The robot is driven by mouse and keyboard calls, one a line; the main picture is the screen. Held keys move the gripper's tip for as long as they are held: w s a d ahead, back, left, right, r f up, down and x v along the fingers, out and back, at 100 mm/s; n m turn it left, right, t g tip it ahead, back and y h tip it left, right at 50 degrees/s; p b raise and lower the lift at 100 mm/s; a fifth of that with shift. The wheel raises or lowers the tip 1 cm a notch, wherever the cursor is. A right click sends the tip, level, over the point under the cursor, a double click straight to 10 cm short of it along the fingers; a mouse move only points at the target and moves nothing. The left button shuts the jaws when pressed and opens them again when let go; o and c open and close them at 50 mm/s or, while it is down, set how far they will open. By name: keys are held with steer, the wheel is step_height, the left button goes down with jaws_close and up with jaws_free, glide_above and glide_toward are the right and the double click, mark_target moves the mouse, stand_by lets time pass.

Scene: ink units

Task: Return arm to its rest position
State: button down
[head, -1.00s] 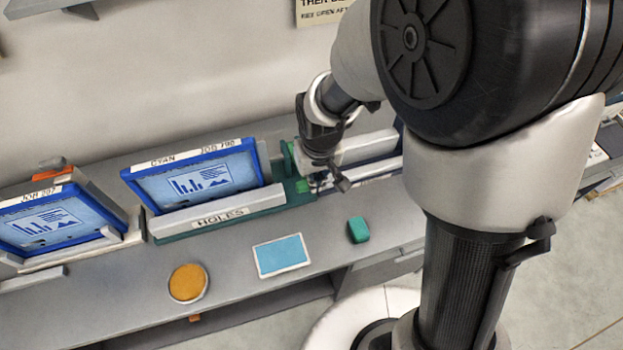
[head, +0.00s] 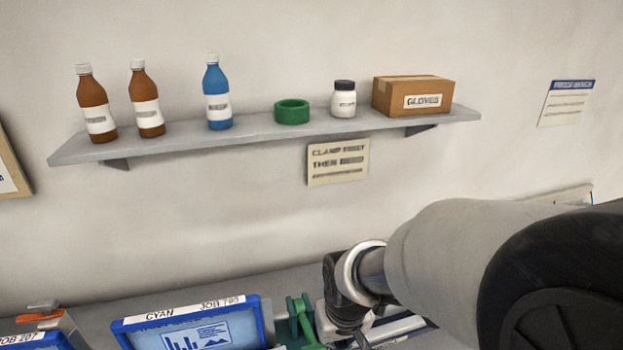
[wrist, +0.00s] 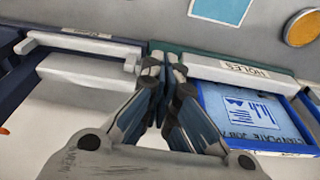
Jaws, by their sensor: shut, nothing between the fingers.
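My gripper (wrist: 165,72) is shut and empty in the wrist view. It hangs over the benchtop units, beside the green holder base with the white bar marked HOLES (wrist: 232,74). The blue-framed plate (wrist: 245,112) lies to its right in that view. In the head view my wrist is at the lower middle, just right of the green clamp part (head: 302,322); the fingertips cannot be made out there. The blue-framed plate labelled CYAN (head: 190,325) is left of it, cut by the lower edge.
A wall shelf (head: 250,140) above the bench carries brown bottles (head: 97,108), a blue bottle (head: 217,100), a green ring (head: 292,111), a white jar (head: 343,102) and a GLOVES box (head: 412,97). A sign (head: 338,162) hangs below. Another white bar unit (wrist: 85,75) is left of my gripper.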

steer(key=s+d+m+t+b, duration=0.1)
steer(key=s+d+b, duration=0.3)
steer(key=s+b, duration=0.2)
steer(key=s+d+m+t+b, duration=0.1)
steer(key=s+d+b, duration=0.4)
steer(key=s, duration=0.4)
steer(key=shift+s+d+r+m+b, duration=0.2)
steer(key=shift+s+r+m+b, duration=0.1)
steer(key=shift+r+b, duration=0.05)
